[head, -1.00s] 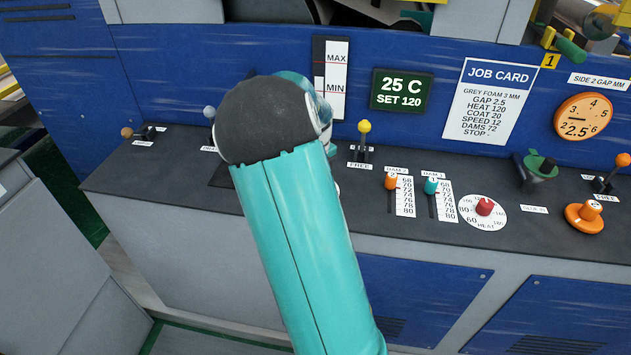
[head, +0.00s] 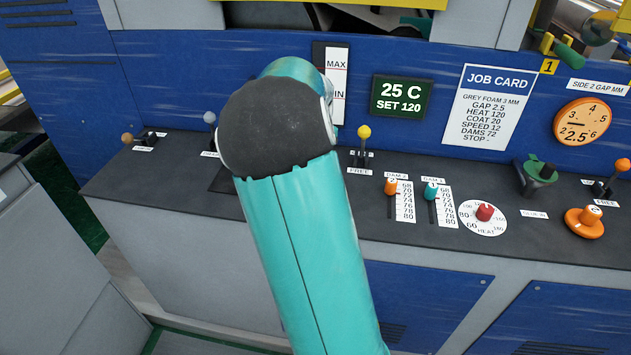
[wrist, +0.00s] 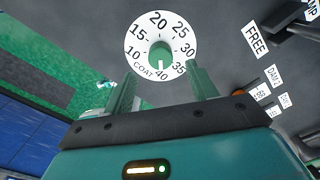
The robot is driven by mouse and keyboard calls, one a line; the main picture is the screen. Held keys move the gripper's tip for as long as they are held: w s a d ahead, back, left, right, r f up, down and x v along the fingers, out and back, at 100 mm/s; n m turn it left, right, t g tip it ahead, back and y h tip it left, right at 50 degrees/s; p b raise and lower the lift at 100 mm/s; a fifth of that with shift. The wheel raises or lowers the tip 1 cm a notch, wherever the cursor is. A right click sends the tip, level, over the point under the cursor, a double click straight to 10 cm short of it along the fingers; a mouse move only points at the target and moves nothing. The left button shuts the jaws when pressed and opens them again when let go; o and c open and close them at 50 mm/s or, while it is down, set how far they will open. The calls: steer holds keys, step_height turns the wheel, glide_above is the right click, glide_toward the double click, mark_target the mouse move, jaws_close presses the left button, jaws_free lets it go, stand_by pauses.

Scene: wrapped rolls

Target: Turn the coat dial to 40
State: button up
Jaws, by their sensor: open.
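The coat dial (wrist: 147,42) is a round white plate numbered 10 to 40, at the top middle of the wrist view. Its knob (wrist: 160,52) is green and grey, with a pale line facing the 40 mark at the bottom of the plate. My gripper (wrist: 160,76) is open. Its two green fingers stand apart, one on each side below the dial, with the knob between and beyond their tips. No contact with the knob shows. In the head view my arm hides the coat dial and the gripper.
The red heat dial (head: 484,212), orange and teal dam sliders (head: 391,187) and a yellow-knobbed lever (head: 364,133) stand on the panel right of my arm. A grey-knobbed lever (head: 209,118) is to its left. The job card (head: 487,105) reads COAT 20.

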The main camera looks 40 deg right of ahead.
step_height(320, 180, up, 7)
stand_by(0.7)
